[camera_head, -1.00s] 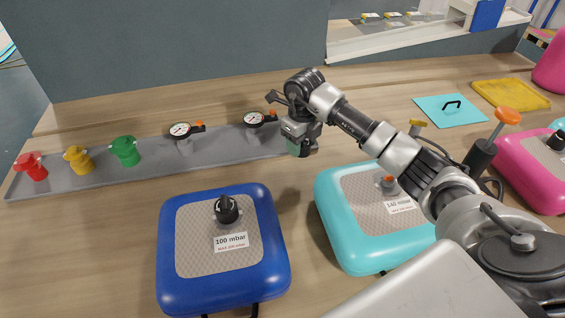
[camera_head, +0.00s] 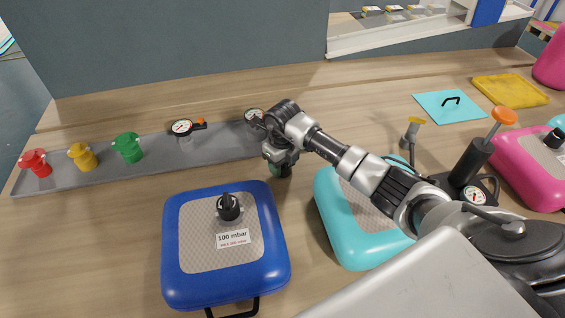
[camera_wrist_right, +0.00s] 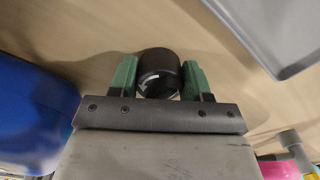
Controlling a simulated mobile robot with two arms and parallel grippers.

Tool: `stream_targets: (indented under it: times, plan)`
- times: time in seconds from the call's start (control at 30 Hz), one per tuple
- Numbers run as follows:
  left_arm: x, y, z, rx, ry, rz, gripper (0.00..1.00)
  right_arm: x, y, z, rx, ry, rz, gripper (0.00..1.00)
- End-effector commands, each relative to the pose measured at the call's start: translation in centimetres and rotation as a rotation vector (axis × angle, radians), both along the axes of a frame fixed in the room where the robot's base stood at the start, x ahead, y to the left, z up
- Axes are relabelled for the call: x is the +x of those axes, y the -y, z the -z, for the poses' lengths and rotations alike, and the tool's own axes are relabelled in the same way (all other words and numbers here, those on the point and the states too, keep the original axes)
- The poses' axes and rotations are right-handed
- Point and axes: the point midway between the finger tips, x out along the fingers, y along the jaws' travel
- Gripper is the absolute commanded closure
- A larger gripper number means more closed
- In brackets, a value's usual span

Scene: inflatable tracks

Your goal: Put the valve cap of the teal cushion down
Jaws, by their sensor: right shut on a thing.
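My right gripper (camera_head: 279,172) is shut on a black round valve cap (camera_wrist_right: 158,72), which sits between its green fingers in the wrist view. In the head view the gripper points down at the wooden table, just in front of the grey tray and behind the gap between the two nearer cushions. The cap is hidden there, and I cannot tell whether it touches the table. The teal cushion (camera_head: 355,248) lies at the right, partly under my right arm, which hides its valve. My left gripper is not in view.
The grey tray (camera_head: 65,178) holds red, yellow and green caps and gauges. A blue cushion (camera_head: 180,280) with a black cap on its valve lies at front centre. A pump (camera_head: 470,160) stands behind my right arm. Bare wood lies between the tray and the cushions.

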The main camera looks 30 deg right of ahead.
Motion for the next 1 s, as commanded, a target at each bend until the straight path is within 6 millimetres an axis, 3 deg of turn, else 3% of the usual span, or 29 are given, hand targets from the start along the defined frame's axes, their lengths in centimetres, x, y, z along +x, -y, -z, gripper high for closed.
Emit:
stream_targets:
  times: [0.07, 0.1, 0.23, 0.63, 1.0]
  plan:
    - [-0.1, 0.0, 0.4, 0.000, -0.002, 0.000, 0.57, 0.0, 0.0, 0.4, -0.001, 0.000, 0.000, 0.75]
    - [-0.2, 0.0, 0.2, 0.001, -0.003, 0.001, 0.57, 0.0, 0.0, 0.2, -0.001, 0.000, 0.000, 0.46]
    - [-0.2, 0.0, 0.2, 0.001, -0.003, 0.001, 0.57, 0.0, 0.0, 0.2, -0.001, 0.000, 0.000, 0.27]
    - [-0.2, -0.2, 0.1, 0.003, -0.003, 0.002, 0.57, 0.1, 0.1, -0.8, 0.000, 0.003, 0.000, 0.27]
    - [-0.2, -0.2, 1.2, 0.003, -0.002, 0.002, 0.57, 0.1, 0.1, -8.3, -0.002, 0.006, 0.000, 0.27]
